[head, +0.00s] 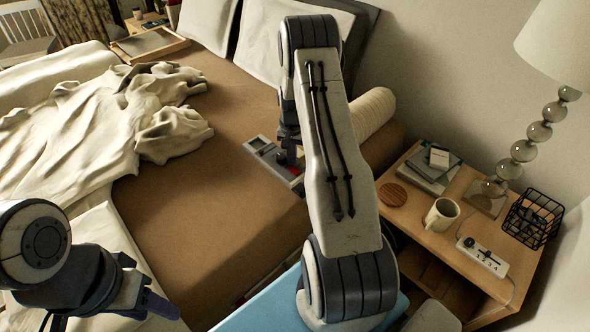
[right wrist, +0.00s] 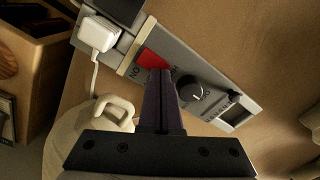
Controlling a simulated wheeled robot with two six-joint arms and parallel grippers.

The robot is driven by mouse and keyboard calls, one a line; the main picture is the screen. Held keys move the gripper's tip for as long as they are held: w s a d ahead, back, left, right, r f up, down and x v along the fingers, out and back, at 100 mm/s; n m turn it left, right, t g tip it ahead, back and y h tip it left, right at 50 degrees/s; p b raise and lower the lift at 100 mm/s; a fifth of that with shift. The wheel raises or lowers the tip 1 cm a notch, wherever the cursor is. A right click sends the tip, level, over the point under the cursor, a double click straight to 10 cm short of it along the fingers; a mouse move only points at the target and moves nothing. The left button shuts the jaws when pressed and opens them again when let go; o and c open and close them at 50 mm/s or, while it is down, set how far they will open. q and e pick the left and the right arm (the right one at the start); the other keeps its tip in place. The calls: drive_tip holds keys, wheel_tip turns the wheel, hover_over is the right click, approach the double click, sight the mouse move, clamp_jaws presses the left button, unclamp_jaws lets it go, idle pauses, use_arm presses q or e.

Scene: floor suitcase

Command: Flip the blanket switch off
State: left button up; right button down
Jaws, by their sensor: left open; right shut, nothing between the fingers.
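A grey control panel (head: 262,148) lies at the bed's right edge in the head view, partly hidden by my right arm. In the right wrist view the panel (right wrist: 222,108) shows a red switch (right wrist: 153,60) beside "ON" lettering, which appears inverted, and a round dark knob (right wrist: 191,89). My right gripper (right wrist: 160,74) is shut and empty, its tips over the red switch's edge. I cannot tell whether they touch it or which way the switch is tipped. My left gripper (head: 150,298) is open and empty at the lower left, away from the panel.
A white plug (right wrist: 98,34) sits at the panel's end. The nightstand (head: 420,215) at right holds a mug (head: 441,214), a lamp (head: 522,150), a wire basket (head: 533,218) and a numbered slider controller (head: 482,257). A rumpled blanket (head: 100,120) covers the bed's left.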

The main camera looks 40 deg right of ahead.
drive_tip(key=shift+f+b, duration=0.45)
drive_tip(key=shift+f, duration=0.4)
drive_tip(key=shift+r, duration=0.15)
wheel_tip(320, 180, up, 7)
drive_tip(key=p, duration=0.5)
drive_tip(key=shift+p, duration=0.4)
idle(0.4)
